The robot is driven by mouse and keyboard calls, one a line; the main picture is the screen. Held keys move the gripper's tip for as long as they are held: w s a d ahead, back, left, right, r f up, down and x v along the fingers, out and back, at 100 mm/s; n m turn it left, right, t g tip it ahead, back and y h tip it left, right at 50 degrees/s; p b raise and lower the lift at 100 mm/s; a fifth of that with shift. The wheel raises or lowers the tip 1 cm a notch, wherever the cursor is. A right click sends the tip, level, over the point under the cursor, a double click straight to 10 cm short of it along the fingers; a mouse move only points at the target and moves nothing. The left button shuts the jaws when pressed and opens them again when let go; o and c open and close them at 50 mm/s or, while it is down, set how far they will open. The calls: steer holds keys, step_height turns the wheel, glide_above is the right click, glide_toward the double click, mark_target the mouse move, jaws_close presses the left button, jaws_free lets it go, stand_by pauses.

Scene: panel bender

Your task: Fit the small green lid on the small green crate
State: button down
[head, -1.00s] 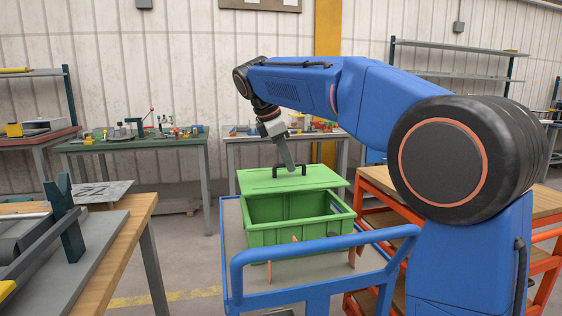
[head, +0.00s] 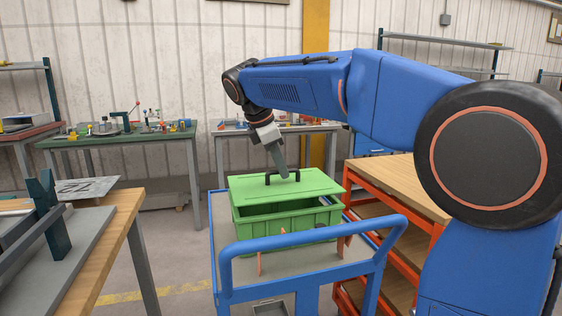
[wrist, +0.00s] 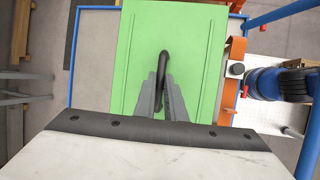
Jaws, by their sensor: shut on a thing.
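The small green lid (head: 318,186) is a flat green panel with a black handle on top. My gripper (head: 284,175) is shut on the lid's black handle. In the wrist view the gripper (wrist: 163,92) pinches the dark handle, and the green lid (wrist: 200,50) fills the middle. The small green crate (head: 300,219) stands on the blue cart, open at the top. The lid is over the crate's back part, and a dark gap shows between the lid's front edge and the crate's front rim. Whether the lid touches the crate's back rim cannot be told.
The blue cart (head: 225,262) has a raised front handle rail (head: 310,238) and orange upright pieces near the crate. An orange shelf unit with wooden tops (head: 405,180) stands close on the right. A wooden workbench (head: 112,222) is at the left, with floor between.

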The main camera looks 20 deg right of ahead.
mark_target(281, 184)
steer(key=shift+f, duration=1.45)
steer(key=shift+f, duration=0.25)
steer(key=c, duration=1.7)
jaws_free()
steer(key=shift+c, duration=0.2)
steer(key=shift+r, duration=0.1)
